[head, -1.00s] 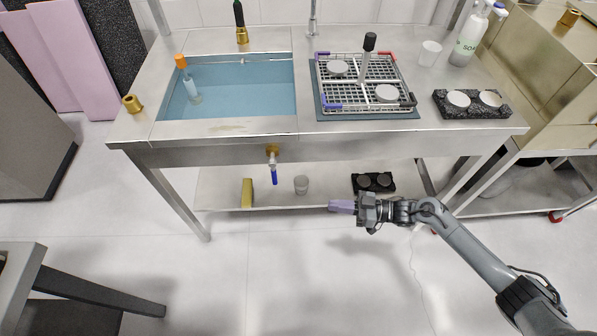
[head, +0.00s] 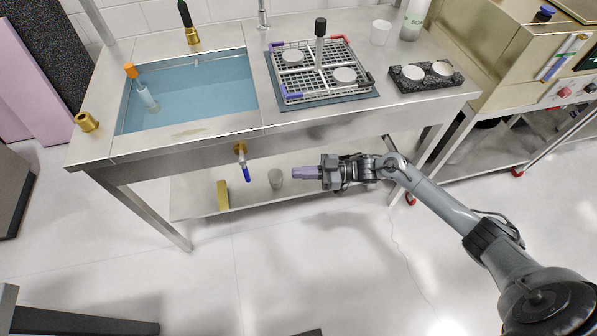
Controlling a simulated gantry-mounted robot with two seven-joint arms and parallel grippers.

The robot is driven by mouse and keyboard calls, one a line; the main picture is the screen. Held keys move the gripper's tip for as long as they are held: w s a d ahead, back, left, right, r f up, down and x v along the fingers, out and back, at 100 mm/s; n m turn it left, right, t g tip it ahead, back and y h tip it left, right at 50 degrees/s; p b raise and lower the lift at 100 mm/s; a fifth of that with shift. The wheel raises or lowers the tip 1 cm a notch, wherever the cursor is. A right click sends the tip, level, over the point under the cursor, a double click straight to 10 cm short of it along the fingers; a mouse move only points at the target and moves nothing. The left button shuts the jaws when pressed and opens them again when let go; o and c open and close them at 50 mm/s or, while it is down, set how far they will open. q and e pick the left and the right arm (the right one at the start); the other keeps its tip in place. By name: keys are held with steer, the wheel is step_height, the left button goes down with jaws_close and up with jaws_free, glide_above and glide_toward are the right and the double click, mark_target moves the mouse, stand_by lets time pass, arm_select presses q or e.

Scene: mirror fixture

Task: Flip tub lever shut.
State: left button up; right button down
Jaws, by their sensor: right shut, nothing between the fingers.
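The tub (head: 122,118) is a steel basin set in the sink bench and holds blue water. Below its front edge, a brass tap (head: 240,148) sticks out with a blue lever (head: 246,174) that hangs down, slightly tilted. My right gripper (head: 298,172) has purple fingers, shut and empty. It is to the right of the lever at about the same picture height, pointing left, with a clear gap between them. My left gripper is not in view.
On the lower shelf are a yellow block (head: 223,195) and a grey cup (head: 276,178), which appears just left of my fingers. Floor in front is clear.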

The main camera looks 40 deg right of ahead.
steer(key=b, duration=0.4)
glide_toward(246, 172)
steer(key=w+a+f, duration=0.2)
steer(key=w+a, duration=0.2)
steer(key=a, duration=0.1)
steer(key=shift+f, duration=0.25)
